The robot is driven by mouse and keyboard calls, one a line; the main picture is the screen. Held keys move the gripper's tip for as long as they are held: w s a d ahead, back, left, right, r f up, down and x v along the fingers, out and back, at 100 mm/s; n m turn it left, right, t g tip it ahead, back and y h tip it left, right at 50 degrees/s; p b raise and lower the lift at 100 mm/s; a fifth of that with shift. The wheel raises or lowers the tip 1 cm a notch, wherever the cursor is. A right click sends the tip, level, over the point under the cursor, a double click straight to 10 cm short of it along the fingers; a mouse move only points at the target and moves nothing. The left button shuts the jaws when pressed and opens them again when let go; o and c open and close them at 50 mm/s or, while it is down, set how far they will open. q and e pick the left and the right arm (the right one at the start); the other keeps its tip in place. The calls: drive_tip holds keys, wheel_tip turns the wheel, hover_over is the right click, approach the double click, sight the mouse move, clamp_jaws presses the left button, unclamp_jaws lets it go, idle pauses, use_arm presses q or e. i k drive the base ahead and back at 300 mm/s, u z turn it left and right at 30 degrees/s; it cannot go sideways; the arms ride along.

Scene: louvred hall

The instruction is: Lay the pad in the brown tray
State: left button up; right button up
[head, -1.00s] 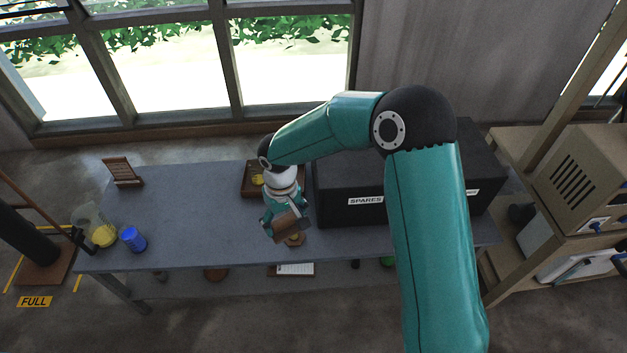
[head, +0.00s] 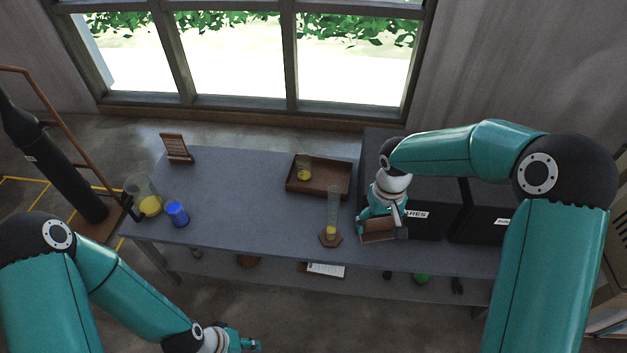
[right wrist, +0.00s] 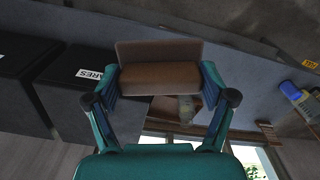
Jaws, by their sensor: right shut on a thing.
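The brown pad (head: 378,230) is held in my right gripper (head: 382,217), in front of the black SPARES box. In the right wrist view the pad (right wrist: 160,76) fills the gap between the fingers and shows two brown faces, one lighter. The brown tray (head: 332,176) lies on the grey table, left of and behind the right gripper. A small glass with yellow contents (head: 303,168) stands in its left part; the rest of the tray looks bare. My left gripper (head: 248,343) is low at the front, off the table; its finger opening is unclear.
A tall glass cylinder (head: 333,208) on a hexagonal brown base stands between tray and pad. The SPARES box (head: 437,195) blocks the right. A jug (head: 146,196), blue cup (head: 177,213) and brown stand (head: 176,149) are at left. The table's middle-left is clear.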

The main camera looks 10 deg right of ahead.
sight(331, 185)
drive_tip(key=z, duration=0.1)
drive_tip(key=i, duration=1)
drive_tip(key=u, duration=0.1)
